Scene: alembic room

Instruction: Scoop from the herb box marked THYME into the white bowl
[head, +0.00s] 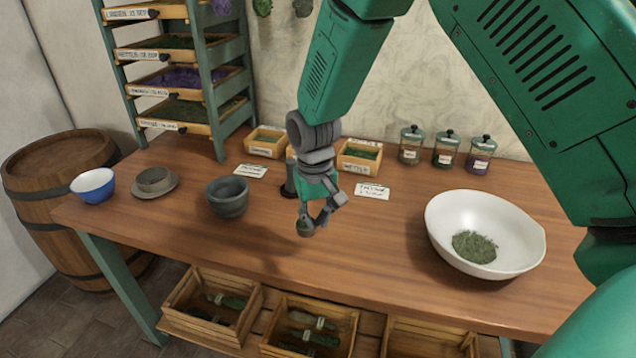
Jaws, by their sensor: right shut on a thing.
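The white bowl (442,222) stands on the right of the table with a small heap of green herb (474,247) in it. Small wooden herb boxes stand at the back: one on the left (265,143), one on the right (360,157), and one between them mostly hidden behind my right arm. Their labels are too small to read surely, so I cannot tell which is THYME. My right gripper (320,218) is above the middle of the table, left of the bowl, shut on a small dark scoop (306,227) whose handle is mostly hidden. My left gripper is out of view.
A dark mortar (227,197), a grey dish (154,181) and a blue bowl (93,186) stand left. Several lidded jars (445,149) line the back right. Label cards (372,191) lie before the boxes. The table between gripper and bowl is clear.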

